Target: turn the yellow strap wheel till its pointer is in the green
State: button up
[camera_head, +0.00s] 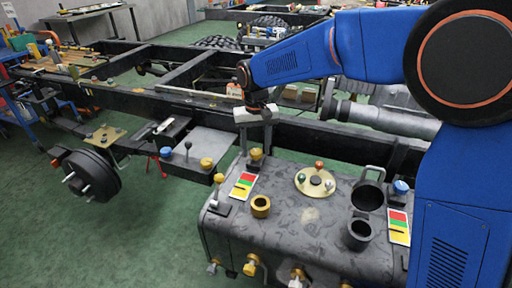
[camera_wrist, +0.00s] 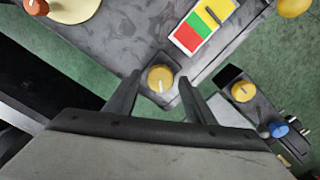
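The yellow strap wheel (camera_head: 256,154) sits on a short stand at the back left corner of the grey tank. In the wrist view the yellow wheel (camera_wrist: 160,78) has a pale mark and lies between and just beyond my fingertips. My gripper (camera_head: 256,143) hangs over it, pointing down. In the wrist view my gripper (camera_wrist: 160,92) is open, one finger to each side of the wheel; I cannot tell whether either touches it. A red, yellow and green card (camera_head: 243,185) lies close by on the tank. A thin dark pointer crosses the card (camera_wrist: 190,39), seemingly over yellow.
The grey tank (camera_head: 310,220) carries a yellow ring (camera_head: 260,206), a cream disc with coloured knobs (camera_head: 315,181) and a second colour card (camera_head: 399,226). Another yellow knob (camera_head: 207,163) and a blue knob (camera_head: 188,145) stand left. A dark chassis rail runs behind.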

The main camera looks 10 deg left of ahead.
aim_at(256, 151)
jog(key=c, duration=0.9)
jog(key=shift+o, duration=0.2)
jog(key=shift+m, duration=3.3)
jog(key=o, duration=1)
jog(key=shift+o, duration=0.2)
notch_tip(256, 151, up, 18)
jog(key=shift+f, duration=0.25)
